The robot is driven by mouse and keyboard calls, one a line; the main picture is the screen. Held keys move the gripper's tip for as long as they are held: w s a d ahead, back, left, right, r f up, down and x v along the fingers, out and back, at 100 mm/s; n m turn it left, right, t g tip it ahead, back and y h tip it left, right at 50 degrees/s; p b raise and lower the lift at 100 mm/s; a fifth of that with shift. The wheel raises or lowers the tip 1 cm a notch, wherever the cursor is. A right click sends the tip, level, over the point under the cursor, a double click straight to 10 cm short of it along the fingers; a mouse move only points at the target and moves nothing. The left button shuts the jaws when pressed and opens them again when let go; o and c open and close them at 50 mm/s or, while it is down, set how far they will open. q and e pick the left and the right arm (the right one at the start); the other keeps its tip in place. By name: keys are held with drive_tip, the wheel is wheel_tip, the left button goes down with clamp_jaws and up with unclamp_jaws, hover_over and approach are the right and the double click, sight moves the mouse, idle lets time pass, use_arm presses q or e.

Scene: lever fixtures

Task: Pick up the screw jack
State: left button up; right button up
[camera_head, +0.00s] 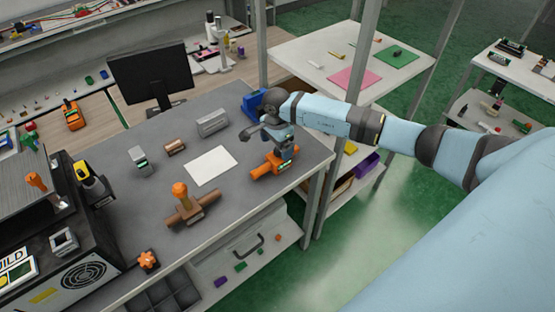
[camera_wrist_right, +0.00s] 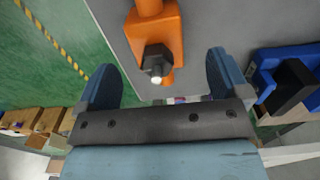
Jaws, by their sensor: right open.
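An orange device with a dark hex-headed screw, which appears to be the screw jack (camera_head: 264,169), lies near the right edge of the grey table. In the right wrist view the orange body (camera_wrist_right: 158,28) shows at the top, with its dark hex end facing the camera. My right gripper (camera_head: 281,157) is over the device in the head view, partly hiding it. In the wrist view my right gripper (camera_wrist_right: 162,68) is open, with one blue finger on each side of the orange body and visible gaps. My left gripper is not in view.
A blue fixture (camera_head: 252,104) stands behind my right gripper and shows at right in the wrist view (camera_wrist_right: 290,82). A white sheet (camera_head: 211,166), a grey block (camera_head: 212,123) and an orange-topped brown fixture (camera_head: 190,209) are on the grey table (camera_head: 240,195).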

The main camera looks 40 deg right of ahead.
sight(278, 150)
drive_tip(key=f, duration=0.1)
drive_tip(key=f+p, duration=0.1)
drive_tip(key=f, duration=0.1)
drive_tip(key=shift+s+f, duration=0.25)
drive_tip(key=shift+f, duration=0.7)
drive_tip(key=c, duration=1.1)
drive_tip(key=shift+r, duration=0.1)
drive_tip(key=shift+c, duration=0.2)
